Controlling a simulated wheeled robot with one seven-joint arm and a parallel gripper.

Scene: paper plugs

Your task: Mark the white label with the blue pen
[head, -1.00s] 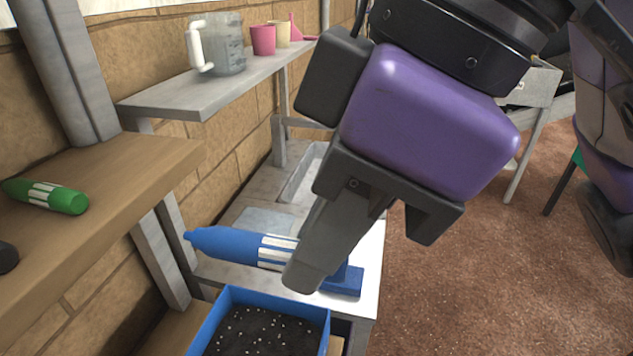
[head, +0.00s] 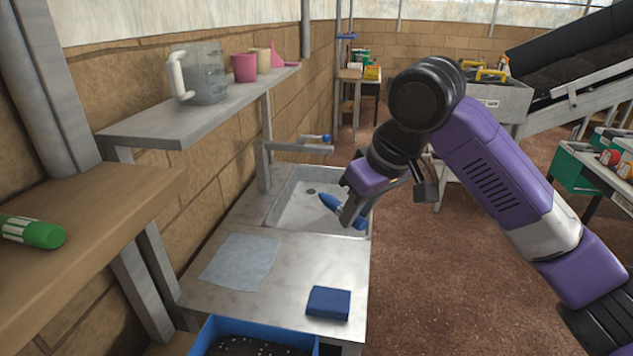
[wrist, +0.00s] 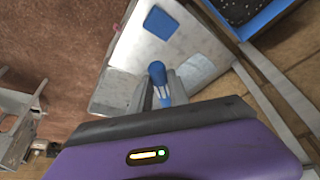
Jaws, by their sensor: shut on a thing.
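The blue pen (head: 331,202) is held in my gripper (head: 353,210), tilted in the air in front of the sink. In the wrist view the blue pen (wrist: 157,72) sits between the two fingers of my gripper (wrist: 163,88), its blue end pointing out past them. A small white label (head: 488,103) shows on the grey bin at the back, well apart from the pen. Another pale label (head: 622,202) is on the green-ended crate at the right edge. I cannot tell which label is the task's.
The bench holds a sink (head: 290,222), a grey-blue cloth (head: 240,262) and a dark blue block (head: 328,303). A blue tray of soil (head: 262,332) is at the front. Brown floor right of the bench is open.

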